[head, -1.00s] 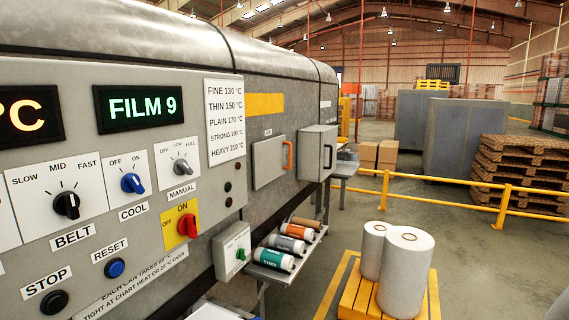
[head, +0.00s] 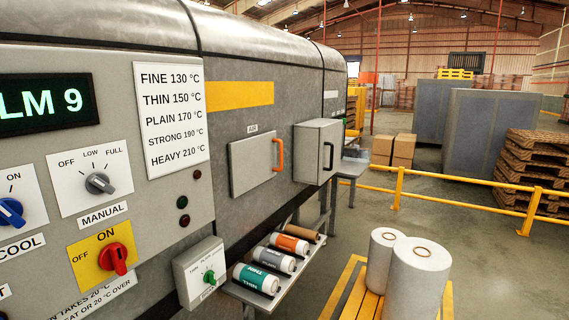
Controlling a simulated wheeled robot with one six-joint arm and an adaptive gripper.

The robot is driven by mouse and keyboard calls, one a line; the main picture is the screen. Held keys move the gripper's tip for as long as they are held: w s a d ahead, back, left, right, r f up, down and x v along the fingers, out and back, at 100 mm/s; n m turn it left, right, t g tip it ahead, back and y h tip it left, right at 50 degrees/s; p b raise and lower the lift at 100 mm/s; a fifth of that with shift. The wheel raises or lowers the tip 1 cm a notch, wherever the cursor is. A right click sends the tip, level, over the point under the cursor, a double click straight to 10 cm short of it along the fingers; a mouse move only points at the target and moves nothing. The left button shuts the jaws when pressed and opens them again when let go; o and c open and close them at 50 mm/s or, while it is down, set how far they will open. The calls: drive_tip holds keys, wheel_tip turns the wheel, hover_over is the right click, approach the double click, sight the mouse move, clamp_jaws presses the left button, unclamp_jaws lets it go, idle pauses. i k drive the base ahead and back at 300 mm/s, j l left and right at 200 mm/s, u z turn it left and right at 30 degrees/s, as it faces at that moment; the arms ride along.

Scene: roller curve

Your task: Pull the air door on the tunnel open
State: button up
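The air door (head: 253,163) is a flat grey panel on the side of the tunnel (head: 262,107), under a small "AIR" label (head: 252,128). It has an upright orange handle (head: 280,155) at its right edge. The door looks shut, flush against the tunnel wall. A grey box with a black handle (head: 318,151) sticks out from the wall just right of it. My gripper is not in view.
A shelf (head: 252,297) with several film rolls juts out below the door. A small box with a green knob (head: 202,274) is left of it. White rolls (head: 417,283) stand on a yellow pallet at lower right. A yellow rail (head: 453,199) runs behind. Floor between shelf and pallet is clear.

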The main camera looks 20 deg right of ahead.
sight(254, 160)
drive_tip(key=i+l, duration=0.25)
drive_tip(key=i, duration=0.2)
drive_tip(key=i+l+z, duration=0.1)
drive_tip(key=i+l, duration=0.2)
drive_tip(key=i, duration=0.15)
drive_tip(key=i+l, duration=0.2)
drive_tip(key=i, duration=0.2)
drive_tip(key=i+l, duration=0.25)
drive_tip(key=i, duration=0.2)
drive_tip(key=i+l+z, duration=0.1)
drive_tip(key=i+l, duration=0.15)
drive_tip(key=i, duration=0.2)
